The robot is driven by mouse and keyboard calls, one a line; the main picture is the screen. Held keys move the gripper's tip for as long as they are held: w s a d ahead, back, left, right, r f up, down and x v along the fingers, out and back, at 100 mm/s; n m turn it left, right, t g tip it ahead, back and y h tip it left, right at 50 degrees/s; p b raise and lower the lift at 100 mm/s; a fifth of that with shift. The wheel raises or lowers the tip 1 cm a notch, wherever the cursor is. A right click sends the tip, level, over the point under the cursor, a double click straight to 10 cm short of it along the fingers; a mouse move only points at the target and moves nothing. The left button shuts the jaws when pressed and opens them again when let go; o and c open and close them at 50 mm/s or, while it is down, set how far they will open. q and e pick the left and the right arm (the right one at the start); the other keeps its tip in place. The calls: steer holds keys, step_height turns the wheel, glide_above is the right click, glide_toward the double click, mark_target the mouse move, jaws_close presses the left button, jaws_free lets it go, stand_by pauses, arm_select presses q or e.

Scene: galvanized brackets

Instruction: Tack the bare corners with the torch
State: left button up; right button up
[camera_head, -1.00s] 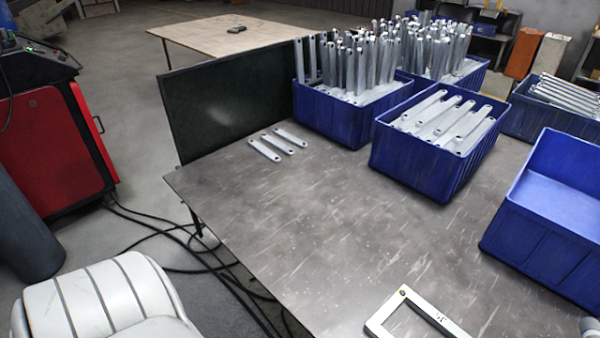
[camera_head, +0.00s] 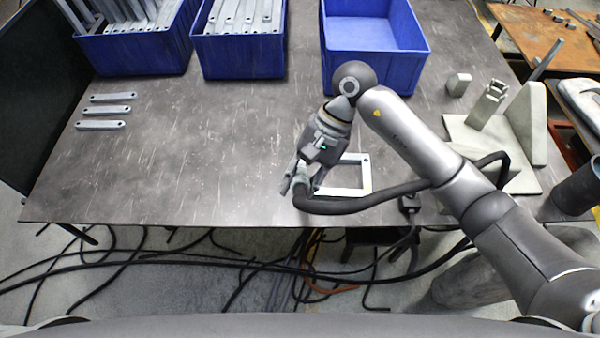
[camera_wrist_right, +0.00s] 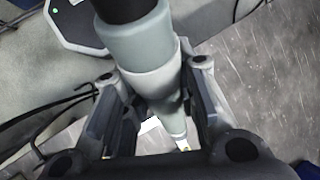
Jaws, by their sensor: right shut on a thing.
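My right gripper (camera_head: 303,172) is shut on the torch (camera_head: 300,186), whose black hose runs off to the right across the front of the table. In the right wrist view the grey torch body (camera_wrist_right: 150,60) lies between the fingers, its narrow tip pointing down the picture. A pale rectangular bracket frame (camera_head: 345,192) lies flat on the table, just right of the torch and partly hidden by gripper and hose. A pale piece of it shows beyond the torch in the wrist view (camera_wrist_right: 149,126). I cannot tell whether the tip touches it. My left gripper is out of view.
Blue bins stand along the back; the right one (camera_head: 374,62) looks empty. Several flat bars (camera_head: 104,111) lie at the left. A pale fixture plate (camera_head: 520,178) with upright parts stands at the right. The table's middle left (camera_head: 200,150) is clear.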

steer(key=shift+a+f, duration=0.15)
steer(key=shift+f, duration=0.15)
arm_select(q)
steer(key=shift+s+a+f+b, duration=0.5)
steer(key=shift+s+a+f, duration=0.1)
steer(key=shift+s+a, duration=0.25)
arm_select(e)
step_height(320, 180, down, 5)
steer(key=shift+f, duration=0.2)
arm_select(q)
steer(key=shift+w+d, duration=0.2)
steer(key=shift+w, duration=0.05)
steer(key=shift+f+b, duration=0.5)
arm_select(e)
steer(key=shift+f, duration=0.35)
arm_select(q)
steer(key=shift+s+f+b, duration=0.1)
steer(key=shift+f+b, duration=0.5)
steer(key=shift+b, duration=0.05)
arm_select(e)
steer(key=shift+s+f, duration=0.1)
stand_by(1.7)
stand_by(1.0)
